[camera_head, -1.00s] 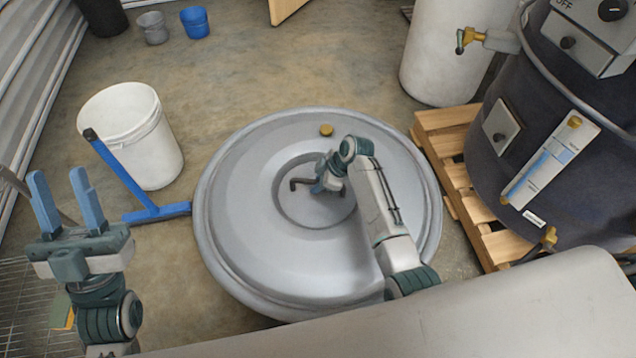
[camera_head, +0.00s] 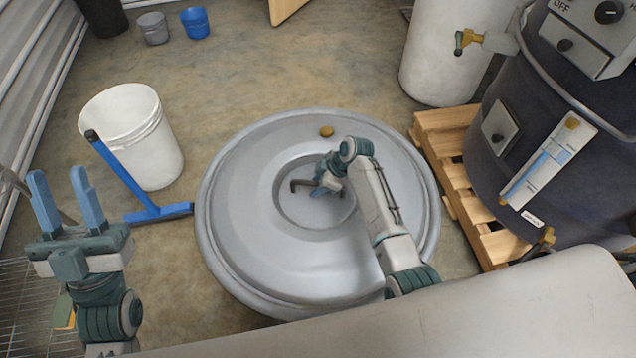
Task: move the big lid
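The big lid (camera_head: 255,240) is a round grey metal disc with a recessed centre, a dark bar handle (camera_head: 300,185) and a small brass knob (camera_head: 326,131) near its far rim. It fills the middle of the view. My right gripper (camera_head: 318,190) is at the handle, with its fingers around or against the bar; my own wrist hides part of it, and I cannot tell how tightly the fingers are closed. My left gripper (camera_head: 68,200) is open and empty at the left, fingers pointing up, away from the lid.
A wooden pallet (camera_head: 455,150) with a dark drum (camera_head: 540,190) is close on the right. A white barrel (camera_head: 440,60) stands behind. Concrete floor is clear beyond the lid.

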